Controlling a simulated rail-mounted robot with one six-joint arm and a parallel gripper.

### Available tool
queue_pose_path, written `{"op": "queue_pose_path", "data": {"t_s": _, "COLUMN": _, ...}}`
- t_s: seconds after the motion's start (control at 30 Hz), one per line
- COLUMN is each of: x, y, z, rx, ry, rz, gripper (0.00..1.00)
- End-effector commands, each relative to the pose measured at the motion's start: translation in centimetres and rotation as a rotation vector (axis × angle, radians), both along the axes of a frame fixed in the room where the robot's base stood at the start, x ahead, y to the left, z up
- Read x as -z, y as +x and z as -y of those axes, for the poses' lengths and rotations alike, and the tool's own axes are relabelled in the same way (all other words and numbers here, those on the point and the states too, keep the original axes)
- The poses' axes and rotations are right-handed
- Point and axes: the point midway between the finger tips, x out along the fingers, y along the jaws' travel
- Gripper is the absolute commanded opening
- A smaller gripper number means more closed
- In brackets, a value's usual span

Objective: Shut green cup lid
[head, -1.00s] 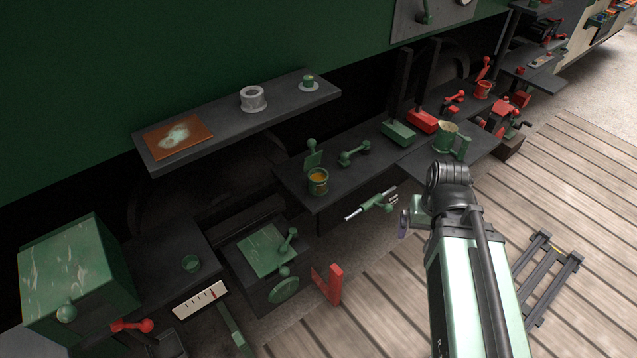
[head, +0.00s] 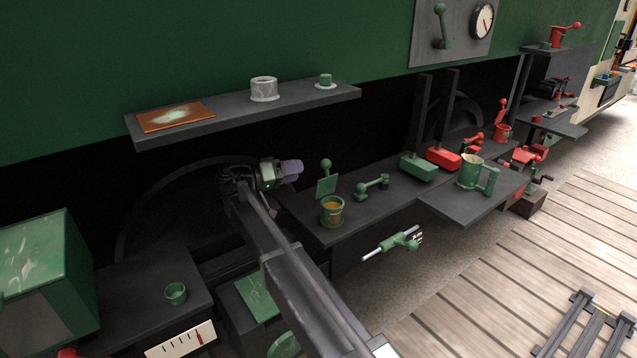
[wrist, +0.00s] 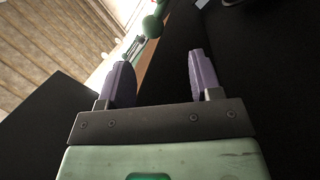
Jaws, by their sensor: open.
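The green cup (head: 332,212) stands on a dark shelf, with orange-yellow contents showing at its mouth. Its square green lid (head: 326,187) stands up open at the cup's back, with a round green knob (head: 326,163) on top. My gripper (head: 294,171) is to the left of the lid, at about knob height, and apart from it. In the wrist view my gripper (wrist: 161,82) has its two purple fingers spread with nothing between them. A green ball (wrist: 152,26) shows beyond the fingers there; I cannot tell for certain whether it is the lid's knob.
The dark shelf (head: 300,212) also bears a green lever (head: 372,187) right of the cup. A higher shelf (head: 225,118) overhangs at the left, above my gripper. A green-handled tool (head: 393,243) sticks out below the cup's shelf.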

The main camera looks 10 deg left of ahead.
Motion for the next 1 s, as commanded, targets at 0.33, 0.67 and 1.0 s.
{"op": "queue_pose_path", "data": {"t_s": 0.33, "x": -0.5, "y": 0.4, "z": 2.2, "rx": 0.01, "ry": 0.02, "rz": 0.073, "gripper": 0.58}}
{"op": "queue_pose_path", "data": {"t_s": 0.67, "x": -0.5, "y": 3.9, "z": 8.7, "rx": 0.01, "ry": 0.02, "rz": 0.071, "gripper": 0.58}}
{"op": "queue_pose_path", "data": {"t_s": 1.0, "x": -0.5, "y": 4.6, "z": 10.1, "rx": 0.008, "ry": 0.02, "rz": 0.07, "gripper": 0.58}}
